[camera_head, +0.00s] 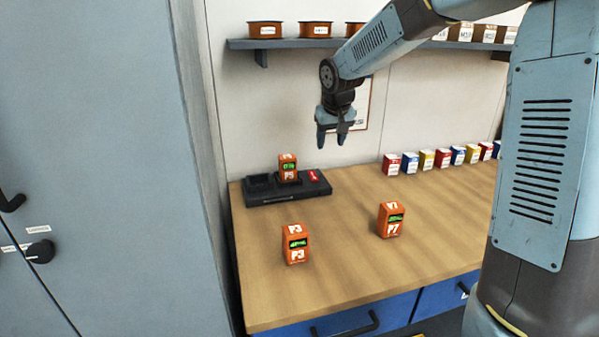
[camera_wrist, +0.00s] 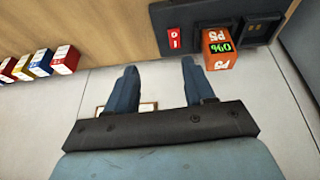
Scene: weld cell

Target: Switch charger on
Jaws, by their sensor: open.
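The black charger (camera_head: 270,198) stands at the back left of the wooden bench; it also shows in the wrist view (camera_wrist: 185,14). One orange battery marked P5 (camera_head: 288,167) sits upright in it, its small display lit green; the wrist view shows the battery too (camera_wrist: 219,48). The charger's left bay is empty. A red switch (camera_head: 313,175) with white marks is at the charger's right end, also seen in the wrist view (camera_wrist: 174,39); its position is unclear. My gripper (camera_head: 331,140) is open and empty, above and right of the charger, touching nothing.
Orange batteries P3 (camera_head: 296,244) and P7 (camera_head: 390,220) stand apart on the bench (camera_head: 340,270). Several coloured boxes (camera_head: 441,159) line the back right. A shelf (camera_head: 290,43) with spools hangs above. A grey cabinet (camera_head: 100,150) stands left.

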